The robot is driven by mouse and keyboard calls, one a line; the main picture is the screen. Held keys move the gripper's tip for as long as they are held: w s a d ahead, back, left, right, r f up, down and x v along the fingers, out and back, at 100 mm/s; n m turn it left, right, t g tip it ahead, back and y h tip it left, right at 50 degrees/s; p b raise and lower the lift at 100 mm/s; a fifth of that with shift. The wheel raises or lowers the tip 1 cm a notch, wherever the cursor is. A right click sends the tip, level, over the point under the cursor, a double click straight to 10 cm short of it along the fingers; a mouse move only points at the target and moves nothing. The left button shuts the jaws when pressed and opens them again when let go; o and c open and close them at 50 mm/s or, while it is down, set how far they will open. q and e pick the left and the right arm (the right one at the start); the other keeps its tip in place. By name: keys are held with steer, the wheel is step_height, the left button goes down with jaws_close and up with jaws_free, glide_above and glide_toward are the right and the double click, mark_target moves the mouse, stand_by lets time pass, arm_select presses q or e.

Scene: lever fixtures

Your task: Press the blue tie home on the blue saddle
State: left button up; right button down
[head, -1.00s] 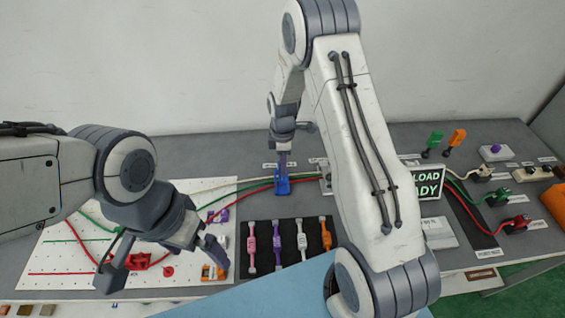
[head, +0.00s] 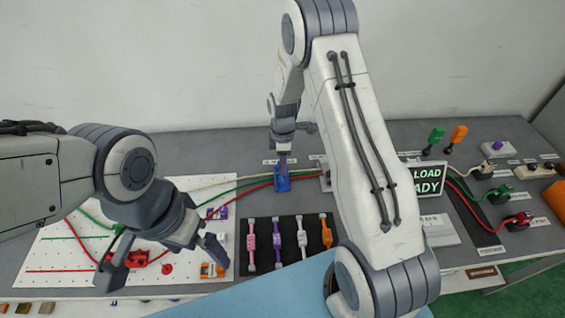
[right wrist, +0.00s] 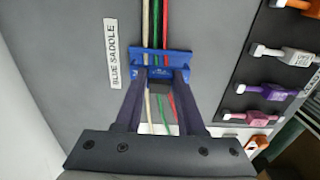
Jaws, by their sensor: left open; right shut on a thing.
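The blue saddle (head: 283,186) sits at the back middle of the grey table; it also shows in the right wrist view (right wrist: 176,60), beside its "BLUE SADDLE" label. White, green and red cables run through it. My right gripper (head: 283,157) points down at the saddle, its fingertips (right wrist: 160,74) at the saddle's near edge. It is shut on the blue tie (right wrist: 160,72), which shows as a small blue piece between the fingers over the cables. The fingers partly hide it, and I cannot tell how fully it is seated. My left gripper (head: 163,258) is open and empty over the white board.
A black mat (head: 266,263) with several coloured ties lies in front of the saddle. The white board (head: 190,186) on the left holds cables and a red fixture (head: 133,258). A "LOAD READY" sign (head: 421,178) and plugs stand at right.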

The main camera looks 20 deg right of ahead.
steer(key=shift+f, duration=0.45)
steer(key=shift+f+b, duration=0.45)
steer(key=shift+b, duration=0.1)
steer(key=shift+c, duration=2.2)
jaws_free()
steer(key=shift+o, duration=0.4)
steer(key=o, duration=0.4)
steer(key=shift+c, duration=0.2)
